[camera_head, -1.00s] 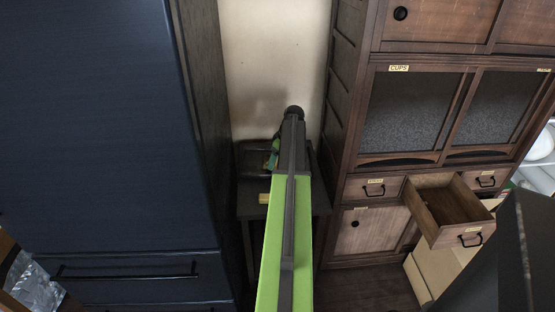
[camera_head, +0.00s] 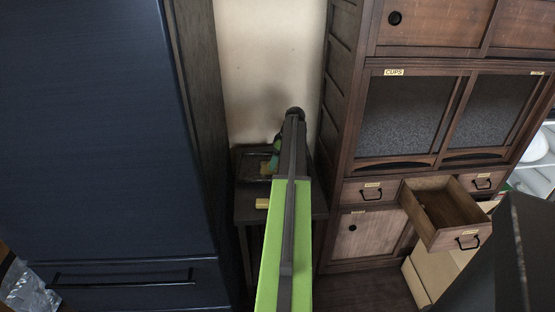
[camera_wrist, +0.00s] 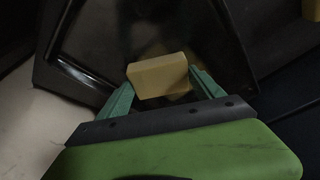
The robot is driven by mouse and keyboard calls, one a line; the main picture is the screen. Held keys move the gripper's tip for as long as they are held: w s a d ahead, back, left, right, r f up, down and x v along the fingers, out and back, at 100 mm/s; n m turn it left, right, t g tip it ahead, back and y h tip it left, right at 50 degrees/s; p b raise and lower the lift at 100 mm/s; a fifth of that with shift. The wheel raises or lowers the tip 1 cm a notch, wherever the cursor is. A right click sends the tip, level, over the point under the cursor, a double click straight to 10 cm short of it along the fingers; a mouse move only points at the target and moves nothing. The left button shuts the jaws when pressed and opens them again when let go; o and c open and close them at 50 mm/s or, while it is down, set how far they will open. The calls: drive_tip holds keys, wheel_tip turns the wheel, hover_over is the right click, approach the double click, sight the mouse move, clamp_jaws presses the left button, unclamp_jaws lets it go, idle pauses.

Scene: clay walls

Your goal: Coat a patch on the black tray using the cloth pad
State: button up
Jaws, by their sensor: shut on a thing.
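The black tray (camera_head: 247,169) lies on a small dark table between the blue cabinet and the wooden cupboard. It also fills the upper middle of the wrist view (camera_wrist: 100,50), dark and glossy. My gripper (camera_wrist: 160,84) has green fingers, shut on a tan cloth pad (camera_wrist: 158,75). The pad is over the tray; I cannot tell whether it touches the surface. A brownish patch (camera_head: 266,168) shows on the tray beside the fingers in the head view. My arm hides the tray's right part there.
A small yellow block (camera_head: 262,203) lies on the dark table (camera_head: 248,214) in front of the tray. The blue cabinet (camera_head: 100,130) is close on the left. The wooden cupboard (camera_head: 340,130) stands on the right with an open drawer (camera_head: 440,212).

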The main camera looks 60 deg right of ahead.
drive_tip(key=s+a, duration=0.1)
drive_tip(key=a, duration=0.1)
drive_tip(key=shift+s+a, duration=0.35)
drive_tip(key=shift+a, duration=0.05)
drive_tip(key=shift+w+d, duration=0.5)
drive_tip(key=shift+d, duration=0.35)
drive_tip(key=shift+w+d, duration=0.5)
drive_tip(key=shift+d, duration=0.3)
wheel_tip(320, 180, up, 6)
drive_tip(key=p, duration=0.6)
drive_tip(key=shift+f, duration=0.1)
wheel_tip(320, 180, up, 3)
drive_tip(key=p, duration=0.3)
